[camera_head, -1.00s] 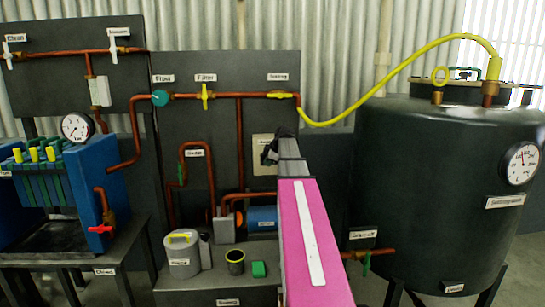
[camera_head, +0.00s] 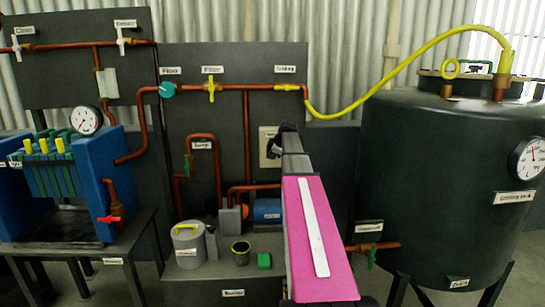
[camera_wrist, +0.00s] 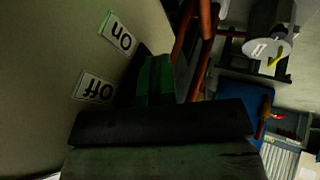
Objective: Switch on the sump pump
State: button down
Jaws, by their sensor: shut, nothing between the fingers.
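A pale switch panel (camera_head: 266,137) is fixed to the dark backboard and is partly hidden behind my arm. In the wrist view, an "On" label (camera_wrist: 117,33) and an "Off" label (camera_wrist: 93,87) show on the panel's pale face. My gripper (camera_wrist: 155,78) is shut and empty, close to the panel beside these labels. In the head view, the dark end of my arm covers part of the panel. I cannot clearly tell the switch lever from the dark fingers, or whether they touch. A blue motor-like body (camera_head: 266,210), perhaps the pump, sits below on the bench, joined to copper pipe.
Copper pipes with valves run across the backboard (camera_head: 225,120). A yellow hose (camera_head: 390,90) leads to a large dark tank (camera_head: 430,180) at right. A blue filter press (camera_head: 90,180) stands at left. A grey canister (camera_head: 187,246) and a green block (camera_head: 264,260) are on the bench.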

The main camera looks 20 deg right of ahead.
jog(key=shift+r, duration=0.15)
jog(key=shift+w+r, duration=0.1)
jog(key=shift+r, duration=0.6)
